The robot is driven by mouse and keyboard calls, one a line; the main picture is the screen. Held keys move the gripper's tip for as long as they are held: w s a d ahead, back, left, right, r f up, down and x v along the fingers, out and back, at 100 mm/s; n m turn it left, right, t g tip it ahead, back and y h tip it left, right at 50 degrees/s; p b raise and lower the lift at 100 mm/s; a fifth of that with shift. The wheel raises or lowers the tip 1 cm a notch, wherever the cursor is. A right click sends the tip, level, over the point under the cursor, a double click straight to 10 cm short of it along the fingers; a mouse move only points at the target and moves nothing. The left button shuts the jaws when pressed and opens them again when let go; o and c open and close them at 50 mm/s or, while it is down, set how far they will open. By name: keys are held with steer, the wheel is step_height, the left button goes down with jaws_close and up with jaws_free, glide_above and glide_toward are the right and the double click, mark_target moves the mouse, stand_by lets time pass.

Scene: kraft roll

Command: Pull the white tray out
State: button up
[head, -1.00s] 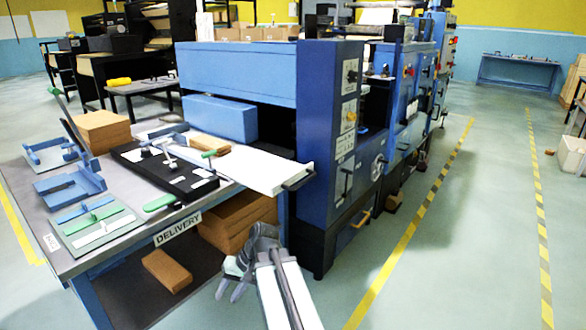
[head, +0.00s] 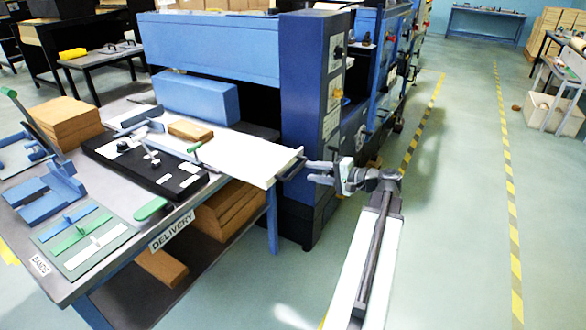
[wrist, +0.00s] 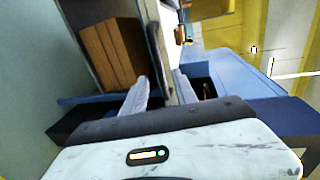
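The white tray (head: 245,158) lies flat on the delivery table, its right end sticking out past the edge, beside the blue machine. A dark bar handle (head: 291,169) is on that end. My gripper (head: 308,172) is at the handle's right side, fingers pointing left toward it. In the wrist view my gripper (wrist: 164,92) shows two pale fingers spread apart, with a dark strip between them. I cannot tell whether the fingertips touch the handle.
The delivery table (head: 130,205) holds a black fixture (head: 145,165), a brown block (head: 190,130) on the tray, and coloured tools. Brown stacks (head: 225,208) sit below. The blue machine (head: 305,110) stands close behind my gripper. Floor (head: 450,220) to the right is free.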

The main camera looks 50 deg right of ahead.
mark_target(297, 168)
steer(key=b+x, duration=0.1)
steer(key=x, duration=0.5)
steer(key=shift+w+a, duration=0.2)
steer(key=shift+w, duration=0.05)
jaws_close()
stand_by(1.0)
